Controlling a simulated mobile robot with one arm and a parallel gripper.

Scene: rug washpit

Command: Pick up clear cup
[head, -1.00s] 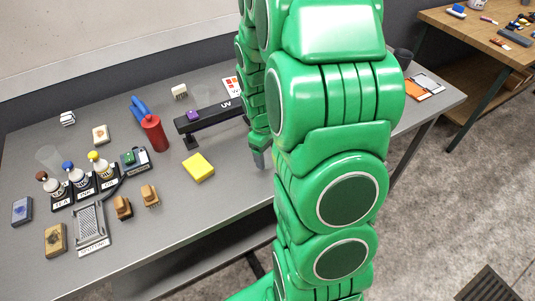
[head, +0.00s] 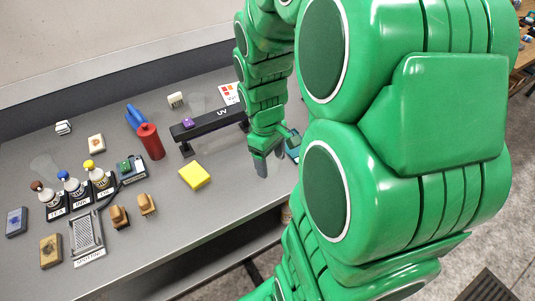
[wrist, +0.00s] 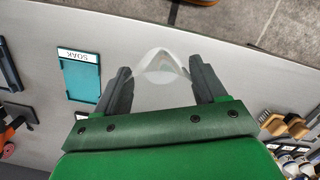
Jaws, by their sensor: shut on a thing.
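My gripper (wrist: 160,84) is shut on a clear cup (wrist: 161,64), which shows between the two dark fingers in the wrist view as a see-through rounded shape. In the head view my gripper (head: 268,163) is low over the table's right part, right of the yellow sponge; the cup there is hard to make out. I cannot tell whether the cup touches the table. Another clear, cone-like vessel (head: 45,168) stands at the left behind the bottles, and a faint clear shape (head: 196,103) shows behind the UV bar.
Labelled bottles (head: 71,187) and a grater-like tray (head: 86,236) stand further left. A teal SOAK pad (wrist: 82,80) lies close by.

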